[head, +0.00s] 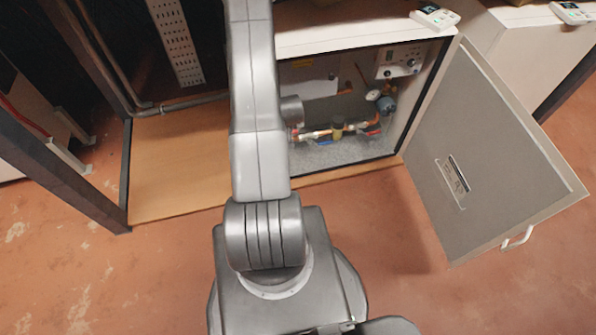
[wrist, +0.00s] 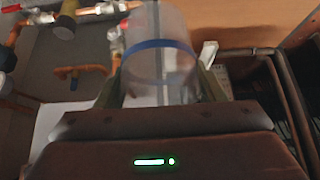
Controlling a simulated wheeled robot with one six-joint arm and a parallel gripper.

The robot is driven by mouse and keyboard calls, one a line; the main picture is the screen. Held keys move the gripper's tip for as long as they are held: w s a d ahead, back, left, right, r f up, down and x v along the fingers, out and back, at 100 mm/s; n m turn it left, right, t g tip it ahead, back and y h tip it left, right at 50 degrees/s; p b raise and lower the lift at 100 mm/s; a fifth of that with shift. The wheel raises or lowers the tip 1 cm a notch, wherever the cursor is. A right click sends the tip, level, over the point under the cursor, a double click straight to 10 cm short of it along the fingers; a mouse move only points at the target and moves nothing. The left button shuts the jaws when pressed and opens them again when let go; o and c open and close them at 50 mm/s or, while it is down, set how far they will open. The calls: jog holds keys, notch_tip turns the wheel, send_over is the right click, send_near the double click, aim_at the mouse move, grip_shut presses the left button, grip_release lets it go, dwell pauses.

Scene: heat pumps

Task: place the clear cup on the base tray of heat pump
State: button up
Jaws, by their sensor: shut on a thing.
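My gripper (wrist: 161,86) is shut on the clear cup (wrist: 158,58), a see-through cylinder with a blue band, with one finger on each side of it in the wrist view. The heat pump (head: 425,62) stands open in the head view. Its base tray (head: 335,153) is the grey speckled floor below the pipes. My arm covers the left part of the opening and hides my gripper and the cup in the head view. I cannot tell whether the cup touches the tray.
The grey cabinet door (head: 490,150) is swung open to the right. Copper pipes with valves (head: 337,130) run low across the cabinet, and also show in the wrist view (wrist: 85,12). A wooden board (head: 175,165) lies left of my arm. Red floor is clear in front.

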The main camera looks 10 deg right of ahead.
jog(key=s+d+f+b, duration=0.2)
jog(key=f+b, duration=0.3)
jog(key=f, duration=0.6)
jog(key=s+d+f+n+b, duration=0.1)
jog(key=s+d+f+b, duration=0.3)
jog(key=f, duration=0.7)
jog(key=s+f+b, duration=0.1)
jog(key=f+b, duration=0.4)
jog(key=f, duration=0.6)
jog(key=w+d+f+b, duration=0.1)
jog(key=w+b, duration=0.1)
jog(key=w, duration=0.8)
jog(key=w+d+b, duration=0.2)
jog(key=w+b, duration=0.1)
jog(key=w, duration=0.7)
jog(key=shift+y, duration=0.4)
jog(key=shift+s+a+f+b, duration=0.1)
jog(key=shift+f+b, duration=0.5)
jog(key=shift+f, duration=0.85)
jog(key=shift+a+f+b, duration=0.1)
jog(key=shift+f+b, duration=0.45)
jog(key=shift+f, duration=0.85)
jog(key=shift+f, duration=0.2)
jog(key=o, duration=1)
jog(key=shift+c, duration=0.2)
jog(key=shift+r, duration=0.1)
